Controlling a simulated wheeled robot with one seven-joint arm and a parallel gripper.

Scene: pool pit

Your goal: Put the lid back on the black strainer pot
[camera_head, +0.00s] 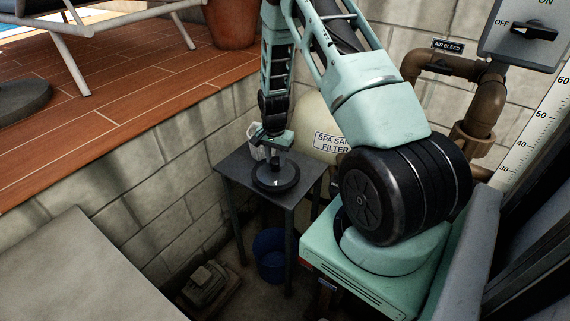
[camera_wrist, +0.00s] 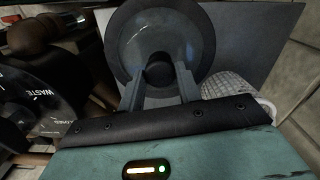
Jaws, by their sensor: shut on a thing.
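The lid is a round disc with a dark rim and a clear grey middle. It shows at the small table in the head view (camera_head: 289,184) and large in the wrist view (camera_wrist: 205,40). My gripper (camera_wrist: 159,80) is shut on the dark knob at the lid's centre, reaching it from above; it also shows in the head view (camera_head: 274,158). The lid looks flat and level at the tabletop. I cannot tell whether it touches the top or hangs just above it. I cannot make out the black strainer pot in either view.
The small grey table (camera_head: 236,165) stands against the block wall. A white mesh basket (camera_head: 256,142) sits on it behind the lid. A blue bucket (camera_head: 270,265) is below. A tan filter tank (camera_head: 313,118) and brown pipes (camera_head: 487,103) stand right. A black "WASTE" valve (camera_wrist: 45,100) is at left.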

